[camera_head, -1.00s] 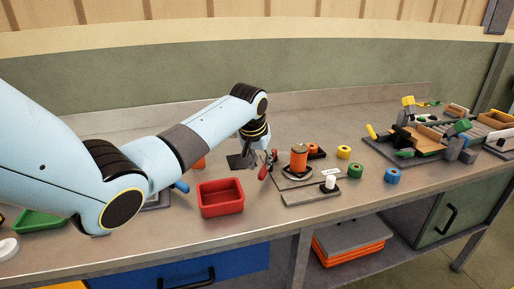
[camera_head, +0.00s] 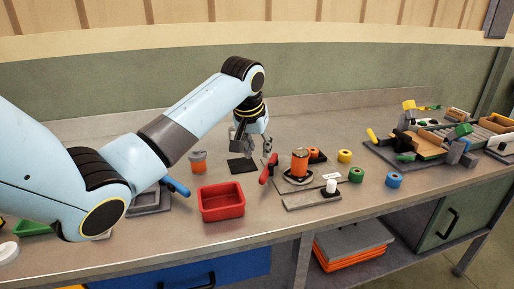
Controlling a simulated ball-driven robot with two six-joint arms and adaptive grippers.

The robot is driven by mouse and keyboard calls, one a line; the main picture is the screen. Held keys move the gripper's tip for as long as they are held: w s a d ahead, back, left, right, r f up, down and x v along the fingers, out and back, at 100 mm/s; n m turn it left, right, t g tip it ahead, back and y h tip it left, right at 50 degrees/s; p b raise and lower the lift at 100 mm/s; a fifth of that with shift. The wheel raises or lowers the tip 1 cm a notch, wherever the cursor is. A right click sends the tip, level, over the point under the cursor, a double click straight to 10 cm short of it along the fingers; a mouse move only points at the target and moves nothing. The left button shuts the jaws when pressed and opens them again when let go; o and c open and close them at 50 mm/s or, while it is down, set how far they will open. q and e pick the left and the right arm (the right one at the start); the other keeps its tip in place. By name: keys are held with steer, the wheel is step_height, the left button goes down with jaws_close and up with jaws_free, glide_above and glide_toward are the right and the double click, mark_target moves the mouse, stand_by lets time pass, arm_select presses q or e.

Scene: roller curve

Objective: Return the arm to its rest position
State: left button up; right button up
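My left arm comes in from the left, and its gripper (camera_head: 257,148) points down above the table, just behind a red-handled part (camera_head: 268,168) and near a dark square pad (camera_head: 242,165). Its fingers look spread, with nothing visible between them. My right gripper is out of view. An orange cylinder (camera_head: 299,162) stands on a dark round base to the right of the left gripper. A red bin (camera_head: 222,202) sits in front of it.
Yellow (camera_head: 345,156), green (camera_head: 356,174) and blue (camera_head: 393,179) rings sit at the right. An assembly of blocks (camera_head: 430,141) fills the far right.

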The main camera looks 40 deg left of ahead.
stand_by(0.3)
arm_select(q)
steer(key=s+d+f+m, duration=0.1)
steer(key=s+d+f, duration=0.25)
steer(key=s, duration=0.25)
steer(key=s+d+f+m, duration=0.2)
steer(key=s+d, duration=0.2)
steer(key=s, duration=0.2)
steer(key=s+d+r+m, duration=0.1)
steer(key=s+d, duration=0.2)
steer(key=s, duration=0.7)
steer(key=s+d+r+m, duration=0.15)
steer(key=s+d, duration=0.25)
steer(key=s, duration=0.6)
steer(key=a+f+g+b, duration=0.25)
steer(key=f+b, duration=0.55)
steer(key=f, duration=2.6)
steer(key=s+f+b, duration=0.4)
steer(key=s+f, duration=0.6)
steer(key=f, duration=0.2)
steer(key=s+a+f+b, duration=0.1)
steer(key=s+f+b, duration=0.3)
steer(key=s+f, duration=0.6)
step_height(320, 180, down, 2)
steer(key=shift+a+f+n+g+h, duration=0.25)
steer(key=shift+a+n+g+h, duration=0.1)
steer(key=shift+n+h, duration=0.1)
